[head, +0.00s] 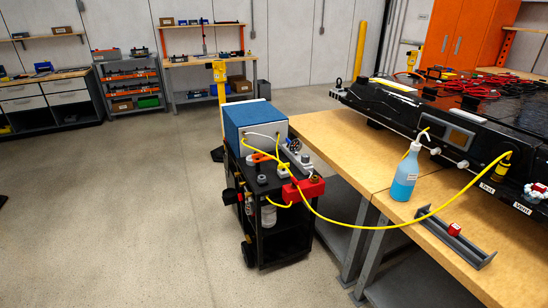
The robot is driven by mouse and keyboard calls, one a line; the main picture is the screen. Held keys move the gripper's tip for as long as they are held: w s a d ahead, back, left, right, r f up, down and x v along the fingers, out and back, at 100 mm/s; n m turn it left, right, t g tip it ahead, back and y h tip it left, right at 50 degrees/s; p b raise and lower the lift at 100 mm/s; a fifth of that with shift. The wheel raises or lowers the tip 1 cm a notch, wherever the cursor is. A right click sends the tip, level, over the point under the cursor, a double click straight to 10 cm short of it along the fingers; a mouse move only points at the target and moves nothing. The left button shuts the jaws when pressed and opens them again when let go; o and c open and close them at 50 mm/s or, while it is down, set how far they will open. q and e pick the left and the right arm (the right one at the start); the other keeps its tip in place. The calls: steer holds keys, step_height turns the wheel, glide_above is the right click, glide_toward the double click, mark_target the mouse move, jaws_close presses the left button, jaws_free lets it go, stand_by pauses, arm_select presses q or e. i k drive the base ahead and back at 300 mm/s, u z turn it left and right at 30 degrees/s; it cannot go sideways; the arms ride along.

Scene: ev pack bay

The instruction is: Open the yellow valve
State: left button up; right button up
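I cannot pick out a yellow valve for certain. A yellow fitting (503,166) sits at the end of a yellow hose (380,227) on the side of the black battery pack (425,115), by a small white label. The hose runs in a long loop from there to a black cart (275,238). On the cart are a blue and white box (252,122), a red block (304,189), an orange handle (262,157) and small fittings too small to tell apart. Neither of my grippers is in view.
Floor left of the cart is open. Shelves and workbenches line the back wall. An orange cabinet (465,38) stands behind the pack.

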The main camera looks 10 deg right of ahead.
mark_target(280, 167)
steer(key=z, duration=0.45)
steer(key=i, duration=0.7)
steer(key=z, duration=0.7)
